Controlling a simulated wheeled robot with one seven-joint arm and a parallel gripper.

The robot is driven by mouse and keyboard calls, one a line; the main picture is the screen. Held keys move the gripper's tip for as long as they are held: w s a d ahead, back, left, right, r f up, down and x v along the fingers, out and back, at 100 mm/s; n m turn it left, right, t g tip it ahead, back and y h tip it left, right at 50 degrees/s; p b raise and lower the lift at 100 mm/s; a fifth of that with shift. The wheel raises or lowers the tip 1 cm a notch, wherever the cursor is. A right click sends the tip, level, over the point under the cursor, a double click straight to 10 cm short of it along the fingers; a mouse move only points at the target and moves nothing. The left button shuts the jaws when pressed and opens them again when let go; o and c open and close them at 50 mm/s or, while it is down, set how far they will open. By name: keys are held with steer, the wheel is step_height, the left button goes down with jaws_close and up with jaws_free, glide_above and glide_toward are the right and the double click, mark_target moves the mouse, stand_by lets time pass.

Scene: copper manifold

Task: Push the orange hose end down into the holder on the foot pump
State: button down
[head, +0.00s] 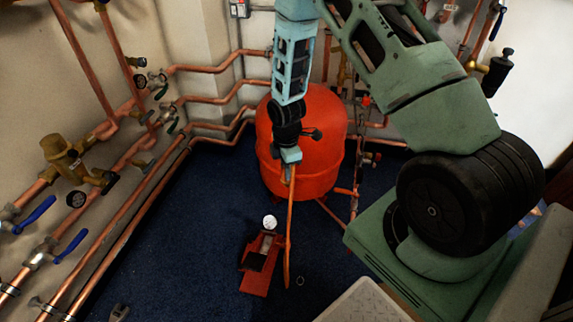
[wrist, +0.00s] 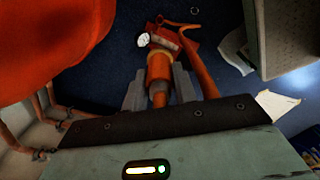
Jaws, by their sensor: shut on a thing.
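My gripper (head: 291,166) is shut on the orange hose end (wrist: 159,72), which sits between its two grey fingers in the wrist view (wrist: 159,88). The orange hose (head: 289,225) hangs from my gripper to the floor beside the pump. In the wrist view the hose (wrist: 203,72) runs along the right of the fingers. The red foot pump (head: 256,282), with a white round gauge (head: 270,221), stands on the floor below my gripper, clearly apart from it. The pump also shows beyond the hose end in the wrist view (wrist: 186,47). I cannot make out the holder.
A large red tank (head: 320,130) stands right behind my gripper. Copper pipes (head: 130,200) with valves line the left wall. A light grey box (head: 362,303) is at the front right.

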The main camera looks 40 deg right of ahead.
step_height(320, 180, down, 35)
steer(key=b, duration=2)
stand_by(0.5)
steer(key=shift+f, duration=0.1)
stand_by(0.4)
steer(key=shift+f+b, duration=0.6)
steer(key=shift+f, duration=0.2)
steer(key=shift+f, duration=0.7)
stand_by(0.8)
steer(key=c, duration=1)
jaws_free()
steer(key=shift+c, duration=0.2)
step_height(320, 180, up, 17)
steer(key=p, duration=0.7)
steer(key=shift+r, duration=0.2)
